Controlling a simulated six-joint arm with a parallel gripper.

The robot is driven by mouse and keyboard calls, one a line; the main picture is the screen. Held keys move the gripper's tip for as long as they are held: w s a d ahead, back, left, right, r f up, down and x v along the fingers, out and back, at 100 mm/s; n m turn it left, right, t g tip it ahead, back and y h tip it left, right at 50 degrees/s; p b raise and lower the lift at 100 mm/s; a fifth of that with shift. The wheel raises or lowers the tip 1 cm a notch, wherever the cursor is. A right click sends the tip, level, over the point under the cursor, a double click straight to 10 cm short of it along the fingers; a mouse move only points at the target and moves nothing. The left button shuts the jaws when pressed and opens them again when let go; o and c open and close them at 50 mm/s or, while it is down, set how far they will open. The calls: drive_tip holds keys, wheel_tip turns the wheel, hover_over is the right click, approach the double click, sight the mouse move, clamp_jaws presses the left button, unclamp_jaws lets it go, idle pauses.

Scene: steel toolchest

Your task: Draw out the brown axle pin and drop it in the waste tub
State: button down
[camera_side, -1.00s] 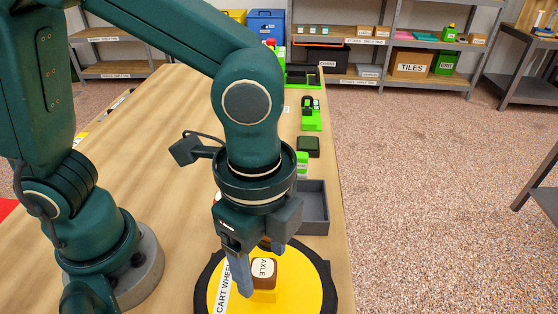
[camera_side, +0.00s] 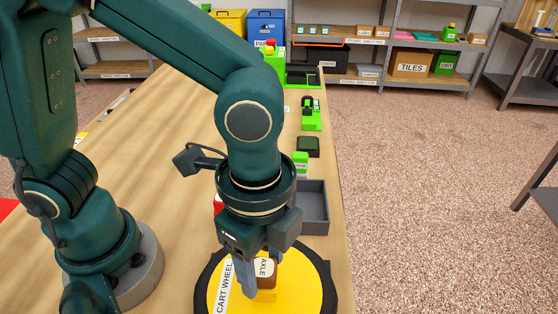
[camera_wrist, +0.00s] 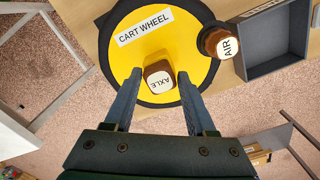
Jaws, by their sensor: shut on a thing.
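The brown axle pin (camera_side: 267,271), with a white AXLE label, stands at the yellow cart wheel (camera_side: 298,287) in the side view. My gripper (camera_side: 259,278) is shut on the pin, one finger on each side. The near finger hides part of the pin in the side view. The pin's lower end cannot be seen clearly. A grey open-topped tub (camera_side: 313,207) stands beyond the wheel; its label is unreadable, so I cannot tell whether it is the waste tub.
A brown AIR-labelled cap (camera_wrist: 219,42) stands beside the wheel, near the grey tub, in the wrist view. Green and dark items (camera_side: 308,147) line the bench's right side farther back. The wooden bench (camera_side: 155,150) is mostly clear left of my gripper.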

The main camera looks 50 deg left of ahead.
sight(264, 265)
drive_tip(key=shift+r, duration=0.65)
drive_tip(key=shift+r, duration=1.8)
drive_tip(key=shift+m, duration=0.6)
drive_tip(key=shift+w+r+m, duration=0.1)
drive_tip(key=shift+r+m, duration=0.1)
drive_tip(key=shift+m, duration=0.3)
drive_tip(key=w+a+r+n, duration=0.1)
drive_tip(key=w+a, duration=0.5)
drive_tip(key=a, duration=0.4)
drive_tip(key=w+a+r+n, duration=0.1)
drive_tip(key=w+a+n, duration=0.1)
drive_tip(key=w+a, duration=0.7)
drive_tip(key=shift+w+d+f, duration=0.1)
drive_tip(key=shift+d+f, duration=1.5)
drive_tip(key=shift+f, duration=0.25)
drive_tip(key=shift+w+d+f, duration=0.1)
drive_tip(key=shift+d+f, duration=1.45)
drive_tip(key=shift+f, duration=0.3)
drive_tip(key=shift+d+f, duration=1.6)
drive_tip(key=shift+f, duration=0.25)
